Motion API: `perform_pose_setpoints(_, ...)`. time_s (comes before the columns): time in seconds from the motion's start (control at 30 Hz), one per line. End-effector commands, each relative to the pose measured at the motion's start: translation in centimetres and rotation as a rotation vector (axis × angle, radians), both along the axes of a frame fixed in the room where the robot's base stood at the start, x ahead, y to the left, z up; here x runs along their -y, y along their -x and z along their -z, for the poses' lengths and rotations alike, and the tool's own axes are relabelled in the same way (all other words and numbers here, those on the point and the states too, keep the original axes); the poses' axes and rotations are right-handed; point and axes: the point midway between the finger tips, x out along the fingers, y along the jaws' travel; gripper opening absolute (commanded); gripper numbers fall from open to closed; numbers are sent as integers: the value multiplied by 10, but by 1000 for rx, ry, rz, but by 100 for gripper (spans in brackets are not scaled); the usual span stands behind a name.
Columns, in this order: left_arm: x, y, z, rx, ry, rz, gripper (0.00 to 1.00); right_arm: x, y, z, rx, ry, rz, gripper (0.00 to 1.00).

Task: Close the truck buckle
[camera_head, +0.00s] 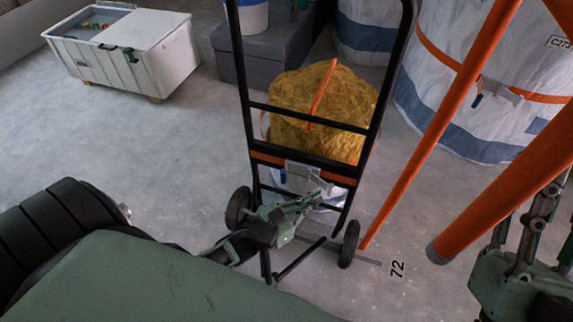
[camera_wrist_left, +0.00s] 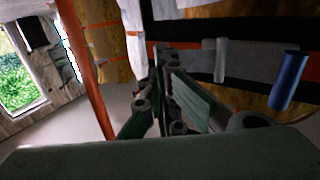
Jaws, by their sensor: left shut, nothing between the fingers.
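A black hand truck (camera_head: 243,68) stands upright in the middle of the head view, with an orange strap (camera_head: 265,158) across its lower frame. The grey metal buckle (camera_head: 305,172) sits on that strap. In the left wrist view, the buckle's grey plate (camera_wrist_left: 219,60) and a blue handle (camera_wrist_left: 288,82) show on the right. My left gripper (camera_head: 322,192) is shut and empty, just in front of and below the buckle; whether it touches is unclear. My right gripper (camera_head: 548,195) is at the right edge, partly cut off, far from the buckle.
A large yellow-brown rock (camera_head: 290,90) rests behind the truck frame. Thick orange poles (camera_head: 440,130) slant across the right side. A white bulk bag (camera_head: 450,70) stands back right, a white crate (camera_head: 150,50) back left. Grey floor (camera_head: 150,140) is clear at left.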

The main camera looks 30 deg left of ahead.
Motion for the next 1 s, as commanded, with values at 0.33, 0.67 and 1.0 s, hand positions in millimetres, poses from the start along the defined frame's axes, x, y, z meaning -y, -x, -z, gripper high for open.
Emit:
perform_pose_setpoints(0.33,0,0,0,1,0,0,0,0,0,0,0,0,0,40)
perform_pose_setpoints(0.67,0,0,-25,4,-1,2,0,0,0,0,1,0,0,40)
perform_pose_setpoints(1.0,0,0,-80,3,0,2,0,0,0,0,1,0,0,40)
